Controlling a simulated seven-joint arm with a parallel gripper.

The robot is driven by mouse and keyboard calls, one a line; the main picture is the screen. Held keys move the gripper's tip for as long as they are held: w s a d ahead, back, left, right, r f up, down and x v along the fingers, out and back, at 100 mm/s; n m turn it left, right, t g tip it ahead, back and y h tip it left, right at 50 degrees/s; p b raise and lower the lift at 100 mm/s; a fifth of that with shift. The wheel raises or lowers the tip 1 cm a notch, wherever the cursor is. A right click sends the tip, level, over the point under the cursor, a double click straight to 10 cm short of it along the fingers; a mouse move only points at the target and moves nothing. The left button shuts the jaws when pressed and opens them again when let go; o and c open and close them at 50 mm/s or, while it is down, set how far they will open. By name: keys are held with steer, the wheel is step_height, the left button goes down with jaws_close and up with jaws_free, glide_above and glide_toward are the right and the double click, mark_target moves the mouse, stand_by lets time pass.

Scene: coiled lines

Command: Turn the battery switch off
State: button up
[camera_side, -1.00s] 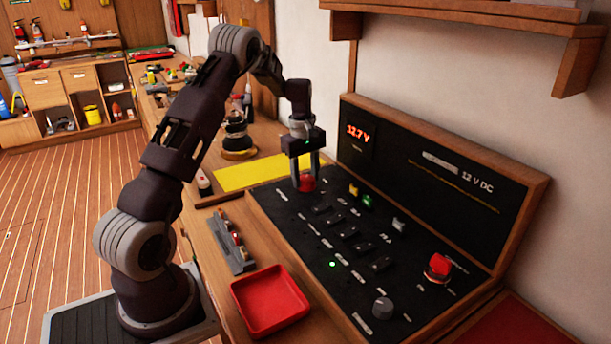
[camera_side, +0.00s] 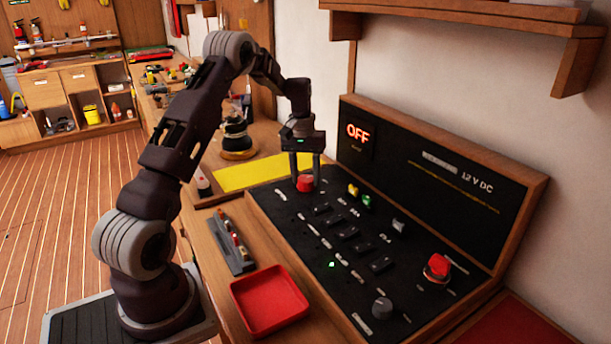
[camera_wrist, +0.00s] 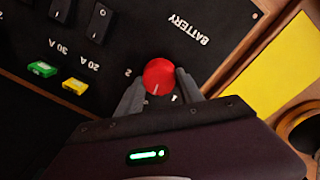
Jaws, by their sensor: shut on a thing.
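The battery switch is a round red knob (camera_side: 305,184) at the far left end of the black panel (camera_side: 284,228). In the wrist view the knob (camera_wrist: 158,74) stands beside the BATTERY label, with the marks 1 and 2 near it and a pale pointer line on its top. My gripper (camera_side: 305,178) points down from above. Its fingers are on both sides of the knob, shut on it; the wrist view shows the gripper (camera_wrist: 159,88) too. The panel's display (camera_side: 358,133) reads OFF in red.
Another red knob (camera_side: 437,267) and a grey knob (camera_side: 382,307) stand on the panel's right part. Several black rocker switches (camera_side: 350,233) and coloured fuses (camera_side: 367,201) lie between. A red tray (camera_side: 269,302) and a grey rack (camera_side: 232,246) sit in front. A yellow sheet (camera_side: 243,176) lies left.

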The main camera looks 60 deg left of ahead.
mark_target(305, 177)
steer(key=shift+m, duration=0.8)
steer(key=o, duration=1.4)
step_height(305, 177, up, 7)
steer(key=shift+s+a+r, duration=0.1)
steer(key=shift+a, duration=0.05)
